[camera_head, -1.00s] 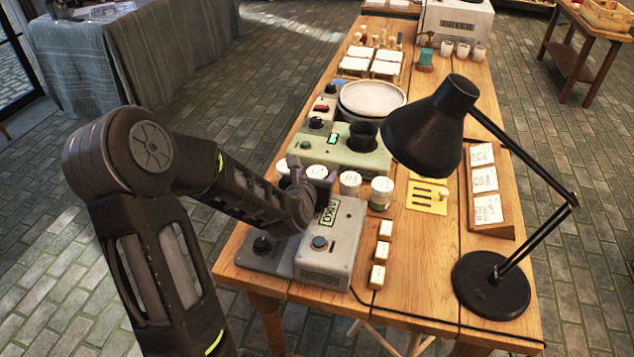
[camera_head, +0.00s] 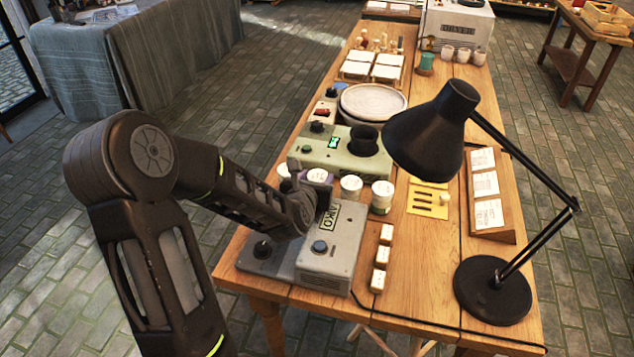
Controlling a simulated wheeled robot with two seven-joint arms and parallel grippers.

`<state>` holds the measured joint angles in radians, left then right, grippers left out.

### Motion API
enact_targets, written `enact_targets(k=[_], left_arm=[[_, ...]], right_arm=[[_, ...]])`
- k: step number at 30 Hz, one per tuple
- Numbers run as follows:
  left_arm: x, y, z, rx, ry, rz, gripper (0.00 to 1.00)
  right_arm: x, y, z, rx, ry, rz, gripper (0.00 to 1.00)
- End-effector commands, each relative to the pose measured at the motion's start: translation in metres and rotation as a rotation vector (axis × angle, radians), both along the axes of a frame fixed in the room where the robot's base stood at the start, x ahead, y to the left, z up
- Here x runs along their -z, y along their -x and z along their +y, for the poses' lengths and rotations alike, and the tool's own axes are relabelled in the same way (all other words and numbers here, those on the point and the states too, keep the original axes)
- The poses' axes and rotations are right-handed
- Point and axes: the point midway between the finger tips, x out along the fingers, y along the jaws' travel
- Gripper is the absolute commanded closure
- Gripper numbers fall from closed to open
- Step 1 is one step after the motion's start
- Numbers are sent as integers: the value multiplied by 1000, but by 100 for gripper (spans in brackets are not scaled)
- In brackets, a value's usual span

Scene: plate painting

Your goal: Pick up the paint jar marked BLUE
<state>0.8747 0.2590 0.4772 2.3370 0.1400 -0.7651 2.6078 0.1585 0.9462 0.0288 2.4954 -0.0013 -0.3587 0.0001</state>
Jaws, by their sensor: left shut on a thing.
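Several white-lidded paint jars stand in a row on the wooden table in front of the green machine. My left gripper (camera_head: 314,188) reaches in from the left over the grey box and is shut on the second jar from the left (camera_head: 320,176). That jar shows a white lid and a purplish-blue tint below it. The wrist hides most of its body, and its marking is too small to read. The jars beside it are the far-left one (camera_head: 284,171), partly hidden, and the two to the right (camera_head: 351,187) (camera_head: 382,196). My right gripper is not in view.
A grey box (camera_head: 333,262) sits under my left wrist. The green machine (camera_head: 325,150) is close behind the jars. A black desk lamp (camera_head: 425,135) stands at the right. Small cream blocks (camera_head: 381,257) lie in front. The table's right front is mostly clear.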

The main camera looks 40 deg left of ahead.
Motion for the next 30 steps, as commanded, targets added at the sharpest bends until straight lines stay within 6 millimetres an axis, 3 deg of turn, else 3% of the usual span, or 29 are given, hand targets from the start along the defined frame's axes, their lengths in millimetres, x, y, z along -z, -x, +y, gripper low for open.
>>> enact_targets(k=[5,12,18,30], left_arm=[[-19,-1,0,1,-5,-5,97],[-66,-1,0,1,-7,-6,97],[-94,0,0,-1,-3,-3,97],[-99,0,0,1,-1,-1,97]], right_arm=[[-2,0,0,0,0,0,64],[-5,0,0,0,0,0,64],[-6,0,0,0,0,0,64],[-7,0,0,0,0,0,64]])
